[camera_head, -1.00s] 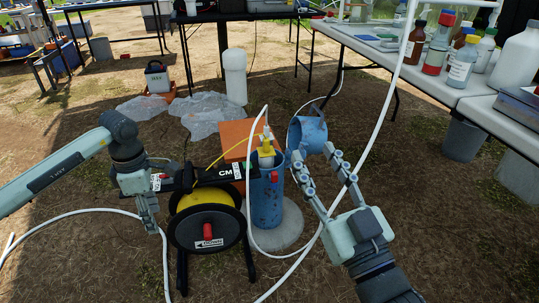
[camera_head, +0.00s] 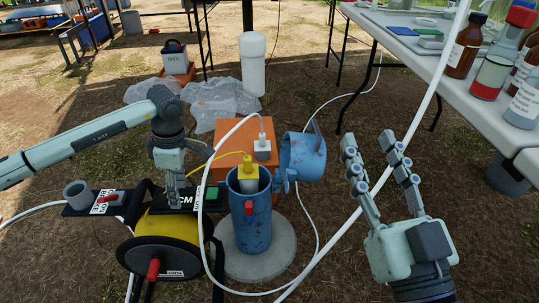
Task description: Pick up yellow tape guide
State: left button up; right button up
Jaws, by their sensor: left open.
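The yellow tape guide (camera_head: 249,172) sits in the open top of the blue well casing (camera_head: 252,222). A thin yellow tape runs from it toward the reel (camera_head: 165,250), which has a yellow drum, dark side plate and red knob. My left gripper (camera_head: 178,205) is open and points down at the reel's black top bar, left of the guide and apart from it. The bar partly hides its fingertips. My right gripper (camera_head: 367,140) is open and empty, right of the casing, with its fingers pointing away.
The hinged blue casing lid (camera_head: 303,157) stands open right of the guide. An orange box (camera_head: 232,137) with a white plug is behind. White tubing (camera_head: 410,135) loops around the casing and crosses the right side. A table with bottles (camera_head: 467,45) stands at the right.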

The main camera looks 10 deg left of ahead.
aim_at(248, 171)
jog(key=i+l, duration=0.7)
